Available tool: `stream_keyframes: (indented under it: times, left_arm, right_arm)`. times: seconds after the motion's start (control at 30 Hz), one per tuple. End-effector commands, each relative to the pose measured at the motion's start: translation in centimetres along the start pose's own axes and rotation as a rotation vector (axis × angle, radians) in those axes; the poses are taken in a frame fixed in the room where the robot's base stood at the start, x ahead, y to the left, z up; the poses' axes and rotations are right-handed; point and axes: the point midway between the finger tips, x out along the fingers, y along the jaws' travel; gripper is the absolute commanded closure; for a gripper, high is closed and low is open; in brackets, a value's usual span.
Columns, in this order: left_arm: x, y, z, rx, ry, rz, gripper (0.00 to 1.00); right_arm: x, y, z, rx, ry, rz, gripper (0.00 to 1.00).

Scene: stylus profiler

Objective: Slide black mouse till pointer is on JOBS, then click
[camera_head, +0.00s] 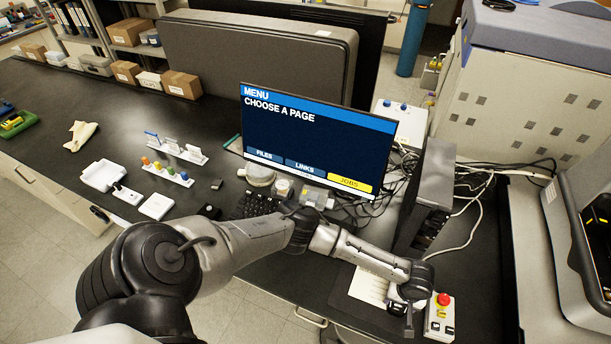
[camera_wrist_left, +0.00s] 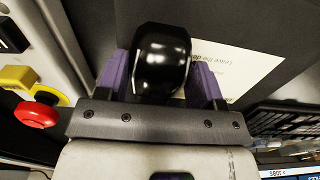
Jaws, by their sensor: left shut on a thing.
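The monitor (camera_head: 310,140) shows a dark blue page headed MENU and CHOOSE A PAGE. Along its bottom are FILES, LINKS and a JOBS button (camera_head: 349,183), which is yellow while the other two are blue. I cannot make out a pointer. In the left wrist view the glossy black mouse (camera_wrist_left: 162,58) sits between the purple finger pads of my left gripper (camera_wrist_left: 160,82), which is shut on it. In the head view my left gripper (camera_head: 408,308) is low at the right, on the desk, and mostly hides the mouse. My right gripper is not in view.
A control box with a red button (camera_head: 444,300) stands close to the right of my left gripper; the red button (camera_wrist_left: 37,115) also shows in the wrist view. A printed sheet (camera_head: 368,287) lies to the left. A black computer tower (camera_head: 425,195) and loose cables are behind.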

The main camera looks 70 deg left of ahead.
Motion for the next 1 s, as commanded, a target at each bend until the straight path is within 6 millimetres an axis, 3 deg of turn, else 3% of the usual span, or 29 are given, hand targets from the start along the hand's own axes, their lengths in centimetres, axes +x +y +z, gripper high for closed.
stream_keyframes:
  times: [0.33, 0.37, 0.67, 1.0]
  left_arm:
    - [-0.01, 0.00, 0.01, 0.000, 0.000, 0.000, 0.66]
    - [0.00, -0.01, 0.01, 0.000, 0.000, 0.000, 0.37]
    - [-0.01, -0.02, 0.00, 0.000, 0.000, 0.000, 0.09]
    - [0.01, -0.04, 0.00, 0.000, 0.000, 0.000, 0.13]
  right_arm:
    - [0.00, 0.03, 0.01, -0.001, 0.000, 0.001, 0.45]
    - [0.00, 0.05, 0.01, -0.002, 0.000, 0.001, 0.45]
    - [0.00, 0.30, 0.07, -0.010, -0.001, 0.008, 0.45]
    - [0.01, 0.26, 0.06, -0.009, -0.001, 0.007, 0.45]
